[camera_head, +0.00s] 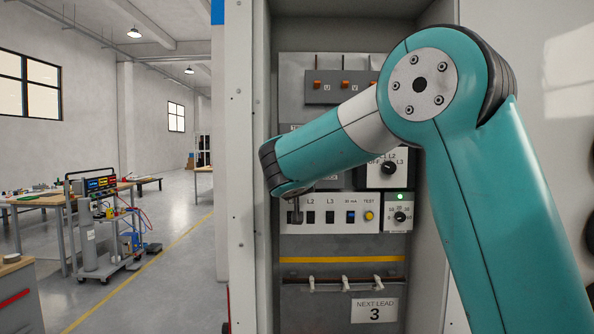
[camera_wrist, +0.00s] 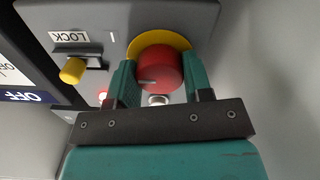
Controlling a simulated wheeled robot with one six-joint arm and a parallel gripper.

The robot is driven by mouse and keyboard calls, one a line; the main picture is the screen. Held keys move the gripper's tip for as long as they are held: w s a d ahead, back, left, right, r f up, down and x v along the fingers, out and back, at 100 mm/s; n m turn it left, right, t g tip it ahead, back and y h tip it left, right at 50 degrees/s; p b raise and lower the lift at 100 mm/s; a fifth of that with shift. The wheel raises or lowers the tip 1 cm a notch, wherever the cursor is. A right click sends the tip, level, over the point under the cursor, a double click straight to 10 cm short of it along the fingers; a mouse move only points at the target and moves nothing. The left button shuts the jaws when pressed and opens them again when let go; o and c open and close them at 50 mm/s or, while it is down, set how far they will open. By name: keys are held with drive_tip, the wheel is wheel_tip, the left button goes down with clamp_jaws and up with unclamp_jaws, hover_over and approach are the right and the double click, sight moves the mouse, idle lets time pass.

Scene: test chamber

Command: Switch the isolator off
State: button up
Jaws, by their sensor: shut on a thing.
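The isolator is a red rotary knob (camera_wrist: 160,70) on a yellow ring, mounted on a grey plate in the wrist view. My gripper (camera_wrist: 160,88) has its two teal fingers on either side of the knob, shut on it. A pale mark on the knob's face points to the left in the picture. A white "I" is printed on the plate at upper left of the knob. In the head view my arm hides the knob and most of the gripper.
A yellow lock slider (camera_wrist: 73,69) under a LOCK label sits left of the knob. The head view shows a switch panel (camera_head: 330,213) with a lit green lamp (camera_head: 400,196) and a cabinet side wall (camera_head: 240,150) at left.

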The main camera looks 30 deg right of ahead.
drive_tip(key=n, duration=0.3)
drive_tip(key=shift+n+b, duration=0.4)
drive_tip(key=n, duration=0.4)
drive_tip(key=shift+n, duration=0.3)
drive_tip(key=n+p, duration=0.2)
drive_tip(key=n, duration=0.3)
drive_tip(key=shift+n, duration=0.3)
drive_tip(key=shift+n+p, duration=0.8)
drive_tip(key=shift+n, duration=1)
drive_tip(key=o, duration=0.9)
drive_tip(key=shift+o, duration=0.2)
